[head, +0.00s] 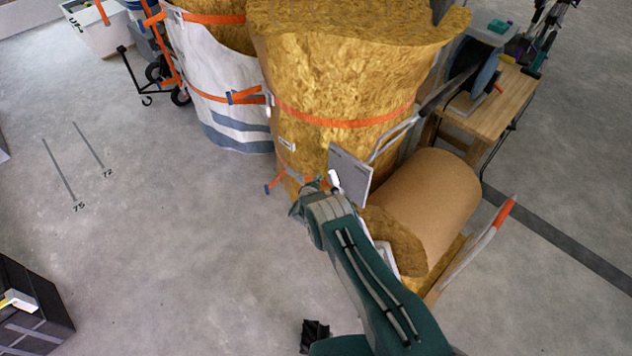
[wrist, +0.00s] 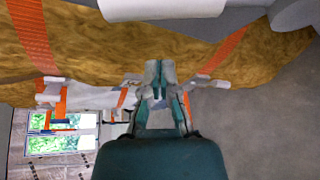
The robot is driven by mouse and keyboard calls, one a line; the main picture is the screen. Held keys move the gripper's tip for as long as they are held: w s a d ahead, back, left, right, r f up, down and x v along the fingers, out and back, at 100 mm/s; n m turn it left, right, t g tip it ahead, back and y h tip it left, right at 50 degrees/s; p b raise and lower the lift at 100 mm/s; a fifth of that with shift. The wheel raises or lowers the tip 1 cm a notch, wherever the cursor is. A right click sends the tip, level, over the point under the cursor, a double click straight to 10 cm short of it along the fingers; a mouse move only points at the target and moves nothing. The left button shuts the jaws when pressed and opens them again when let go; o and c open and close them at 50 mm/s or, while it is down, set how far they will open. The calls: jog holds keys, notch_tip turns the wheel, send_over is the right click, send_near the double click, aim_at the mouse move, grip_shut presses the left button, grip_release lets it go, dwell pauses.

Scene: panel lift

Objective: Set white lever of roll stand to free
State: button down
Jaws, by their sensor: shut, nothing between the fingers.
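The white lever (head: 335,179) is small and sits at the lower left edge of a grey plate (head: 350,174) on the roll stand. A large white rounded bar at the top of the wrist view (wrist: 160,8) looks like this lever seen close up. The roll stand carries a large brown roll (head: 430,205). My gripper (head: 312,186) is at the lever's left in the head view, partly hidden by my wrist. In the wrist view my gripper (wrist: 158,82) is shut and empty, with a gap in the picture between its tips and the white bar.
Tall yellow insulation rolls (head: 335,70) with orange straps stand right behind my gripper. A curved silver handle with an orange end (head: 505,212) lies right of the brown roll. A wooden bench (head: 485,110) stands behind.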

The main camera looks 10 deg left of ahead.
aim_at(334, 177)
jog(key=shift+s+d+r, duration=0.4)
jog(key=shift+d+r, duration=0.1)
jog(key=shift+d, duration=0.3)
jog(key=shift+s+d+r, duration=0.35)
jog(key=shift+d+r, duration=0.15)
jog(key=shift+d, duration=0.25)
jog(key=shift+s+d+r+m+t, duration=0.4)
jog(key=shift+m+t, duration=0.1)
jog(key=shift+m, duration=0.2)
jog(key=m, duration=0.1)
jog(key=s+d+m+t, duration=0.1)
jog(key=shift+d+r+m+t, duration=0.3)
jog(key=shift+r, duration=0.1)
jog(key=s+d+m+t, duration=0.1)
jog(key=m, duration=0.1)
jog(key=d+m+t, duration=0.1)
jog(key=m, duration=0.1)
jog(key=shift+s+d+r, duration=0.1)
jog(key=shift+s+r, duration=0.05)
jog(key=shift+s, duration=0.25)
jog(key=shift+s+d, duration=0.55)
jog(key=shift+d, duration=0.15)
